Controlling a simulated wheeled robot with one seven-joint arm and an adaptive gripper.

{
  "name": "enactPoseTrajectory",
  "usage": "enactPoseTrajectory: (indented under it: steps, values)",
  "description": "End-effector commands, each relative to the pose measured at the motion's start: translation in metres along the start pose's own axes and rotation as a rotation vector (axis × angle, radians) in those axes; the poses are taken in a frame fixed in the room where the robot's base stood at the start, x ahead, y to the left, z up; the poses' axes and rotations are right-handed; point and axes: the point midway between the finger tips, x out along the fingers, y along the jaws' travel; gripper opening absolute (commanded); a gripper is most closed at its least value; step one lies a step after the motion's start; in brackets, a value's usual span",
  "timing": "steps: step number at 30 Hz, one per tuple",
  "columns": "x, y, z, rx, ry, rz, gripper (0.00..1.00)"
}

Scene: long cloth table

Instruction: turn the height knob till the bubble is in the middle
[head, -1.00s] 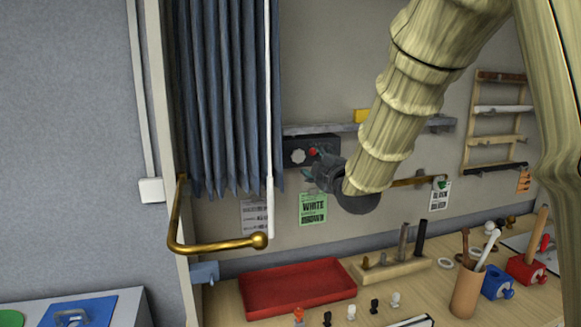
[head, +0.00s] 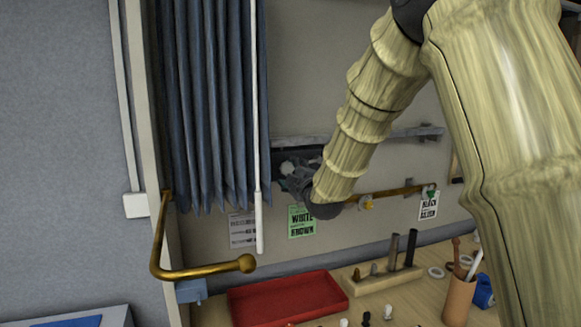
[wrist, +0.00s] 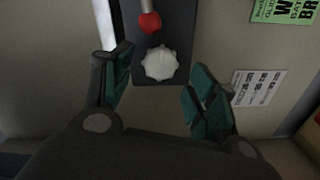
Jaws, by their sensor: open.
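A white lobed knob (wrist: 160,63) sits on a dark panel (wrist: 178,25) in the wrist view, below a red ball (wrist: 150,22) on a rod. In the head view the knob (head: 287,167) shows pale at the dark panel (head: 320,154), just up and left of my gripper (head: 297,184). My gripper also shows in the wrist view (wrist: 161,70), its teal-padded fingers spread apart on either side of the knob. The jaws are open and nothing is held. No bubble can be made out in either view.
A grey shelf (head: 415,133) runs along the wall, partly behind my arm. A blue curtain (head: 205,100) and a brass rail (head: 205,272) are at left. A red tray (head: 290,296) and a wooden peg block (head: 385,277) lie on the table below.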

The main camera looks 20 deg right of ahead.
Motion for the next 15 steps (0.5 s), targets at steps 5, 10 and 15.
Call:
enactPoseTrajectory:
  steps: [5,10,15]
  values:
    - [0.017,0.001,0.000,0.000,0.000,0.000,0.58]
    - [0.024,0.001,0.001,0.000,-0.001,0.001,0.58]
    - [0.025,0.000,0.002,0.000,-0.002,0.001,0.58]
